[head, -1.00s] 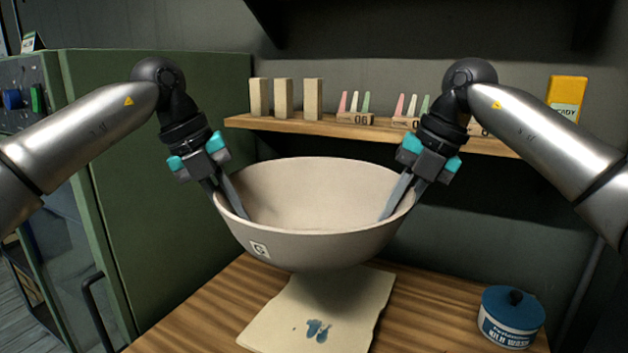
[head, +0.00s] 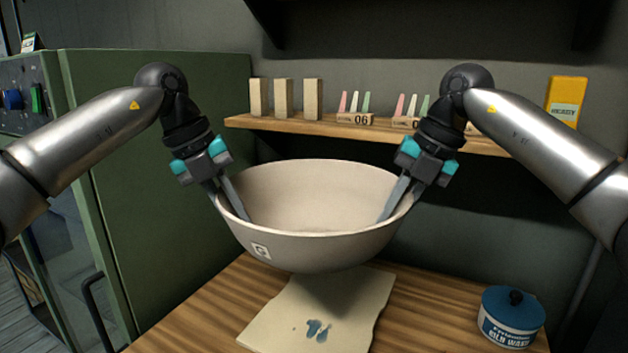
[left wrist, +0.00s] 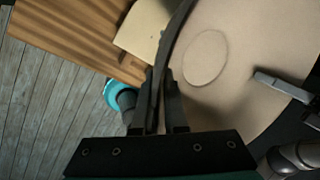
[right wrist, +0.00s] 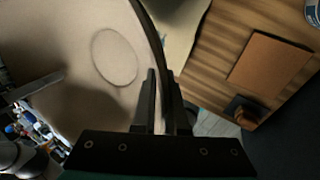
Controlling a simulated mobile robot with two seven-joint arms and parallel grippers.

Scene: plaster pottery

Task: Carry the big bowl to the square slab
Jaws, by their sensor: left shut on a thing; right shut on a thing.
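The big bowl (head: 320,250) is wide, cream-coloured and roughly level, with a small tag on its front. It hangs above the wooden table. My left gripper (head: 231,204) is shut on its left rim, one finger inside and one outside. My right gripper (head: 399,203) is shut on its right rim the same way. The bowl's inside also shows in the left wrist view (left wrist: 225,95) and the right wrist view (right wrist: 60,45). A flat brown square slab (right wrist: 270,66) lies on the table in the right wrist view; I cannot make it out in the head view.
A cream sheet with blue stains (head: 275,325) lies on the table (head: 190,320) below the bowl. A blue-lidded tub (head: 510,318) stands at the right. Behind, a shelf (head: 275,127) holds blocks and cones. A green cabinet (head: 170,180) stands at the left.

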